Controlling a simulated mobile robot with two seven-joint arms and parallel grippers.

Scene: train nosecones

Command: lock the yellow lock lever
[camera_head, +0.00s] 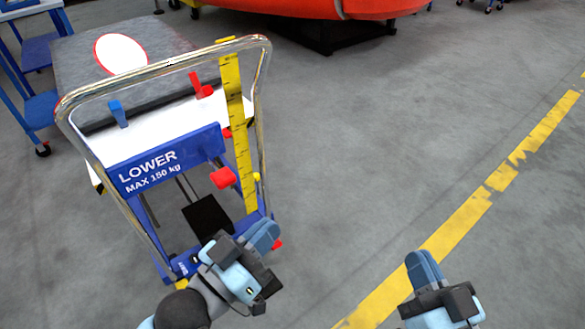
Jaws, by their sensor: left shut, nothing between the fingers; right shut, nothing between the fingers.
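A blue lift trolley (167,160) labelled "LOWER MAX 150 kg" stands at the left. A long yellow strip with dark marks (238,120) runs upright along the right side of its metal handle frame. A small yellow piece (256,177) shows beside the strip, and another yellow piece (182,284) shows low at the trolley's front left. I cannot tell for certain which is the lock lever, or its position. My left gripper (264,236) is shut and empty, in front of the trolley's lower right corner. My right gripper (424,265) is shut and empty, over the floor to the right.
Red pedals or knobs (223,177) stick out from the trolley. A grey box with a white oval (121,53) lies behind the handle. A blue cart (40,106) stands far left, and a large red object (310,8) is behind. The grey floor right of the trolley is clear.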

